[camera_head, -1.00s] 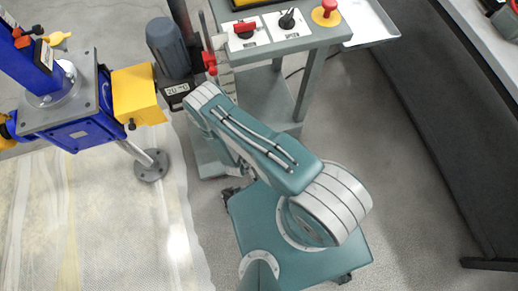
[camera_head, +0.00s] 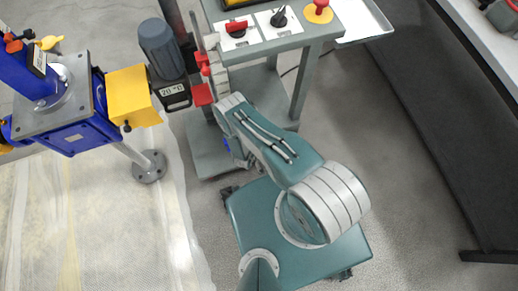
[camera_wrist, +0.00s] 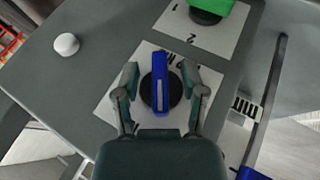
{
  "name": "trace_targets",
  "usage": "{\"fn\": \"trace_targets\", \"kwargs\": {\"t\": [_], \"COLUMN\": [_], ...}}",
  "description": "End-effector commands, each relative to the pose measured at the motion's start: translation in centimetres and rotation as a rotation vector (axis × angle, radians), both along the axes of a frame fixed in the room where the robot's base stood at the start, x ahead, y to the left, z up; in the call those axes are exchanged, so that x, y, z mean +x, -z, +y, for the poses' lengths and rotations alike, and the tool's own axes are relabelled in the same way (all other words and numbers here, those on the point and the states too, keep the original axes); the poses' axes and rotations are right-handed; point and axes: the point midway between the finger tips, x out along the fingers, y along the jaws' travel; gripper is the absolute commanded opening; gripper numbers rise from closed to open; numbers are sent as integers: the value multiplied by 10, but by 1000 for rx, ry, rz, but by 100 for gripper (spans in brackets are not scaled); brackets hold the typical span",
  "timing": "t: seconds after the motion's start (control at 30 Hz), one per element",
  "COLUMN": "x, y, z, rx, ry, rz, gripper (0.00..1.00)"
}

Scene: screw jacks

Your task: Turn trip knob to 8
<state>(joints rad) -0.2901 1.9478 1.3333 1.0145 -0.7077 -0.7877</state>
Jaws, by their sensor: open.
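In the wrist view, a knob with a blue bar handle (camera_wrist: 161,82) on a round black base sits on a white label plate (camera_wrist: 113,104). The blue bar points nearly straight up in the picture. The plate's lettering is partly hidden, so I cannot read its marks or tell which number the bar points to. My gripper (camera_wrist: 164,76) is open, with one finger on each side of the knob. I cannot tell whether either finger touches it. In the head view, my gripper is not clearly visible.
A green knob (camera_wrist: 213,6) on a plate marked 1 and 2 is above, and a white button (camera_wrist: 66,44) is at upper left. In the head view, a red switch (camera_head: 237,28), a black switch (camera_head: 279,17) and a red push button (camera_head: 319,10) top the cart. A yellow block (camera_head: 130,95) stands left.

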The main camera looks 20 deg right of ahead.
Motion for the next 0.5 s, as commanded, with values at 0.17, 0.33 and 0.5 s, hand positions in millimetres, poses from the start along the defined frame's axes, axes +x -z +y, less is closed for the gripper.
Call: {"fn": "trace_targets", "kwargs": {"t": [0.17,0.33,0.5], "x": [0,0,0], "y": [0,0,0], "z": [0,1,0], "rx": [0,1,11], "ry": [0,-1,-2], "rz": [0,1,1], "gripper": [0,0,0]}}
